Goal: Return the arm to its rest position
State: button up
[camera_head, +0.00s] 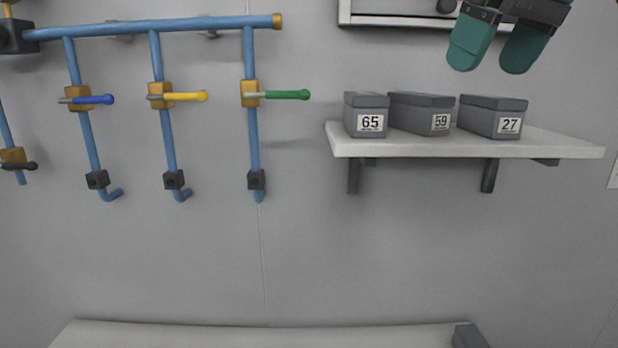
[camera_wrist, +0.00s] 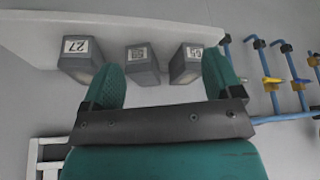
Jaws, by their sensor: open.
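My gripper (camera_head: 496,48) is at the top right of the head view, with two green fingertips apart and nothing between them. It hangs above the wall shelf (camera_head: 470,148), in front of the wall. In the wrist view my gripper (camera_wrist: 165,85) is also open and empty, its fingers pointing toward the shelf and boxes. The rest of the arm is mostly out of the head view.
Three grey lidded boxes stand on the shelf: 65 (camera_head: 366,115), 59 (camera_head: 421,114) and 27 (camera_head: 492,117). Blue pipes (camera_head: 160,27) with blue, yellow and green valve handles are at left. A pale surface (camera_head: 260,336) lies below. The wall between is clear.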

jog(key=s+a+f+n+g+b, duration=0.1)
jog(key=s+f+b, duration=0.4)
jog(key=f, duration=1)
jog(key=s+a+f+g+y+b, duration=0.1)
jog(key=s+f+b, duration=0.4)
jog(key=f, duration=1)
jog(key=s+a+f+n+g+y+b, duration=0.1)
jog(key=s+a+f+g+b, duration=0.1)
jog(key=s+f+b, duration=0.3)
notch_tip(320, 180, down, 11)
jog(key=a+b, duration=0.1)
jog(key=b, duration=0.3)
jog(key=shift+s+a+r+n, duration=0.15)
jog(key=shift+s+a+n, duration=0.05)
jog(key=shift+s+n, duration=0.1)
